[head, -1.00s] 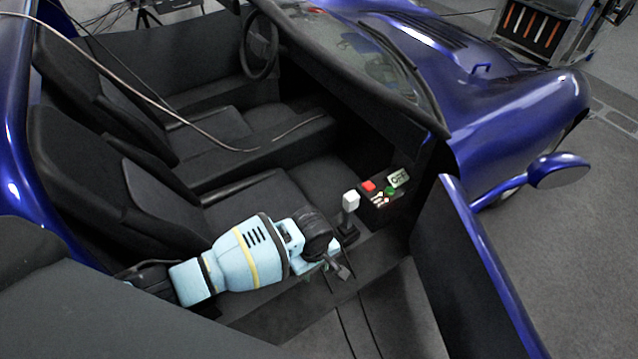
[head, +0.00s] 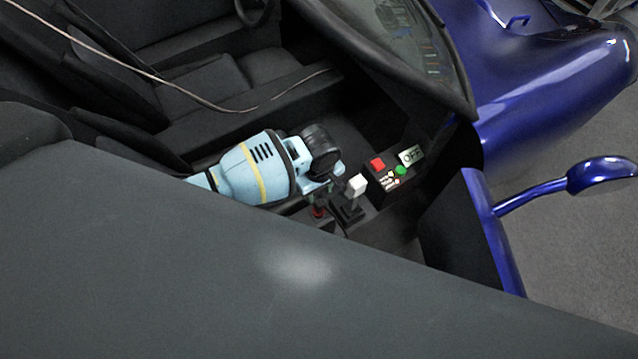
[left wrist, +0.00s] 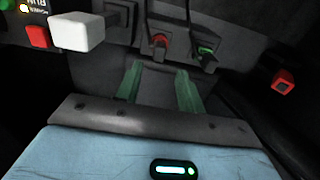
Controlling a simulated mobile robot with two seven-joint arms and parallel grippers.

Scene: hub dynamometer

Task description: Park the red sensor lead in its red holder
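My left gripper (head: 335,188) is low in the car, beside the white-knobbed lever. In the left wrist view its two green fingers (left wrist: 160,92) stand apart with nothing between them. Beyond the fingertips a red piece (left wrist: 160,42) and a green piece (left wrist: 206,52) sit side by side on dark mounts. Another red-ended dark piece (left wrist: 284,82) is at the right, apart from the fingers. I cannot tell surely which red piece is the lead and which the holder. A small red piece (head: 318,212) also shows just below the gripper in the head view. My right gripper is out of view.
The lever's white knob (head: 357,185) stands close to my left gripper. Beyond it is a control box with a red button (head: 377,163), green button (head: 401,169) and OFF sign (head: 411,155). A pale cable (head: 150,75) crosses the seats. A large grey surface (head: 200,280) hides the foreground.

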